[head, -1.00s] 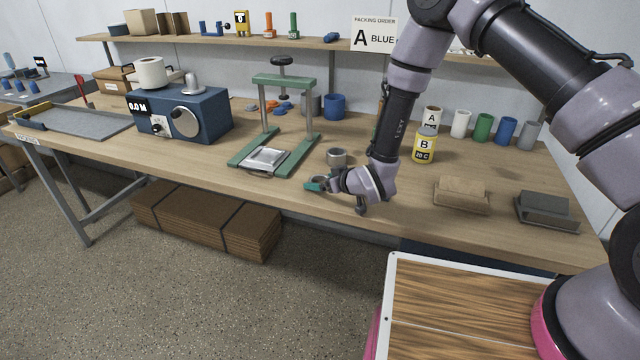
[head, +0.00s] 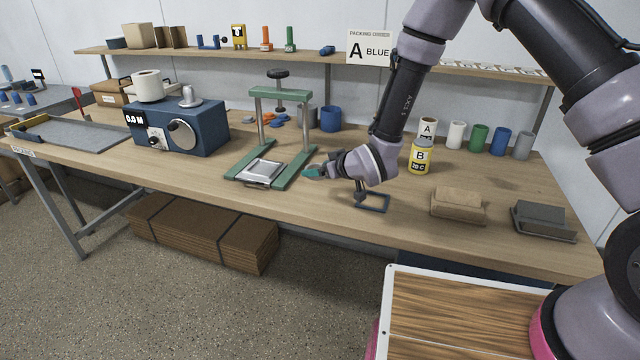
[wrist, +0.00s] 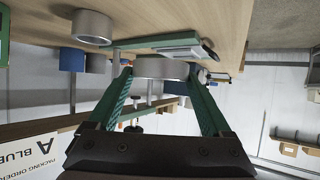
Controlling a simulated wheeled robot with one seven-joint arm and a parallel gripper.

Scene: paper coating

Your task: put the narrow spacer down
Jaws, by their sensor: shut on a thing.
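The narrow spacer looks like a short grey metal ring (wrist: 160,68), held between the teal fingertips of my gripper (wrist: 160,80) in the wrist view. In the head view my gripper (head: 312,172) is over the bench, just right of the green press; the ring is not clearly visible there. I cannot tell whether the ring touches the bench. A second grey ring (wrist: 92,26) stands on the bench beside the gripper in the wrist view; my wrist hides it in the head view.
The green press (head: 280,95) holds a silver plate (head: 260,171). A dark square frame (head: 374,209) lies on the bench below my wrist. A yellow jar B (head: 419,158) and several coloured cylinders stand behind. The front strip of bench (head: 310,210) is clear.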

